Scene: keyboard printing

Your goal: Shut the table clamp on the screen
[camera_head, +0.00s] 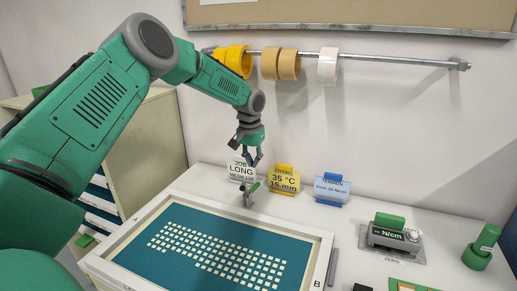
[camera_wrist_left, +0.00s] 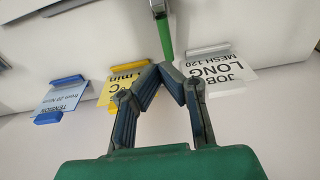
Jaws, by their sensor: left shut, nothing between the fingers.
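The screen (camera_head: 314,262) lies on the table, a pale frame around a teal mesh with rows of small pale squares. The table clamp (camera_head: 249,193) is at the screen's back edge, with a green handle that sticks up at a slant. In the left wrist view the green handle (camera_wrist_left: 165,38) shows just beyond my fingertips, with a metal part at its far end. My left gripper (camera_head: 252,163) is shut and empty, pointing down above and behind the clamp. Whether the fingertips touch the handle I cannot tell. My right gripper is not in view.
Cards in stands, white (camera_head: 241,172), yellow (camera_head: 284,180) and blue (camera_head: 331,190), stand behind the clamp, close to my left gripper. A tension meter (camera_head: 389,235) and a green cylinder (camera_head: 482,247) stand at right. Tape rolls hang on a wall rail (camera_head: 400,60).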

